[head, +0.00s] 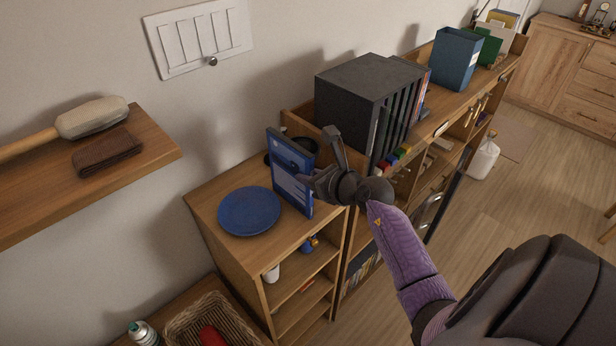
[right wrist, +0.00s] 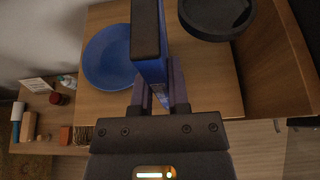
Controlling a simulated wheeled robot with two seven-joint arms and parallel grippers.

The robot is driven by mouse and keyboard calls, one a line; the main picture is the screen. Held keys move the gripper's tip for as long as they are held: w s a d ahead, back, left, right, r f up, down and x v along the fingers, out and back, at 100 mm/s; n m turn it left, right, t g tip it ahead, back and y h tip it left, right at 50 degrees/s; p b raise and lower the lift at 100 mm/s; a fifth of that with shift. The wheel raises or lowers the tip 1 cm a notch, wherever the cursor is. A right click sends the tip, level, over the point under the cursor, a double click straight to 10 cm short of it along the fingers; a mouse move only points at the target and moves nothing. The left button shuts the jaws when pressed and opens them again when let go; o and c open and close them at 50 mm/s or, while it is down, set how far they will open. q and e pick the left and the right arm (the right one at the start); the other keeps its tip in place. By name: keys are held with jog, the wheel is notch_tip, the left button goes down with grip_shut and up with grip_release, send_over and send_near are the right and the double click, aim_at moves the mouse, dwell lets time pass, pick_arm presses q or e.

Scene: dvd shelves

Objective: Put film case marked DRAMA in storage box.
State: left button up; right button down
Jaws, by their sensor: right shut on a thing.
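A blue film case (head: 288,172) stands upright above the low cabinet top, and its edge shows in the right wrist view (right wrist: 150,70). I cannot read any DRAMA mark on it. My right gripper (head: 310,180) is shut on the case at its right edge. Whether the case's bottom touches the wood is unclear. A dark blue open-topped box (head: 454,60), which may be the storage box, stands farther along the shelf top at the back right. My left gripper is not in view.
A blue plate (head: 249,211) lies left of the case. A black round dish (right wrist: 217,14) is close to its other side. A large dark grey case rack (head: 352,92) stands between the film case and the dark blue box. A green box (head: 488,47) stands beyond.

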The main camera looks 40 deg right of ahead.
jog(key=shift+r, duration=0.1)
jog(key=c, duration=0.6)
grip_release()
